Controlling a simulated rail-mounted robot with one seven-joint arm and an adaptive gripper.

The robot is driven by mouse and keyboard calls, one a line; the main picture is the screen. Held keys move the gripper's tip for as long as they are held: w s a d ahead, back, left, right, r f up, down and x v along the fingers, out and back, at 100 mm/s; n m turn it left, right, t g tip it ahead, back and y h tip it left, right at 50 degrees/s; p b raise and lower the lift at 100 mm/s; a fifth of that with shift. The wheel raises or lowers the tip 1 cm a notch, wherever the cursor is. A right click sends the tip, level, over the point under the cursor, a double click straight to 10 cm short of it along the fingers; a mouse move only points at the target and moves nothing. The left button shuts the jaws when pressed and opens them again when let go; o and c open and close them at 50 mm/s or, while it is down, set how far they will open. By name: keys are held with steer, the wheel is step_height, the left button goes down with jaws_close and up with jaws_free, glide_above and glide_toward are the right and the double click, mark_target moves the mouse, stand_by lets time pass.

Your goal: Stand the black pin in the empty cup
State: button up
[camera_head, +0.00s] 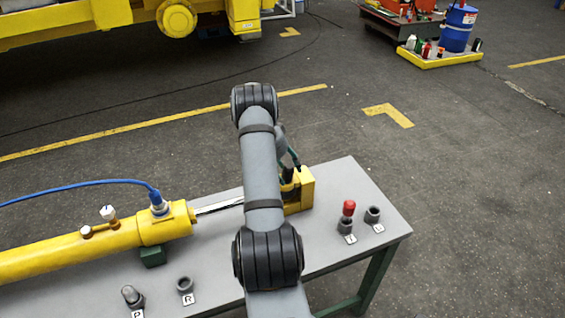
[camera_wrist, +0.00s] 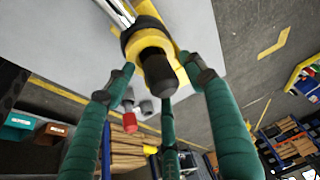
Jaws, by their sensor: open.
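The black pin (camera_wrist: 158,72) shows in the wrist view as a dark round end standing out of the yellow rod-end block (camera_wrist: 147,40). In the head view the block (camera_head: 306,186) is partly hidden behind my arm. My gripper (camera_wrist: 160,80) has its green fingers open and spread around the pin's end; whether any finger touches it I cannot tell. In the head view my gripper (camera_head: 291,172) is mostly hidden by my arm. An open cup (camera_head: 373,214) at the table's right looks empty. Another open cup (camera_head: 185,285), labelled R, stands front left.
A red-topped pin (camera_head: 348,209) stands in the cup beside the right-hand cup. A grey piece (camera_head: 130,294) stands in the P cup. A yellow cylinder (camera_head: 80,252) with a blue hose lies across the left of the grey table (camera_head: 345,172). The table's right edge is near the cups.

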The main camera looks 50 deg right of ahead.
steer(key=shift+d+f, duration=0.15)
steer(key=shift+c, duration=0.8)
steer(key=c, duration=1.1)
jaws_close()
steer(key=shift+d+r, duration=0.1)
steer(key=shift+r, duration=0.2)
steer(key=shift+r, duration=0.45)
step_height(320, 180, up, 10)
steer(key=p, duration=0.5)
steer(key=shift+s, duration=0.1)
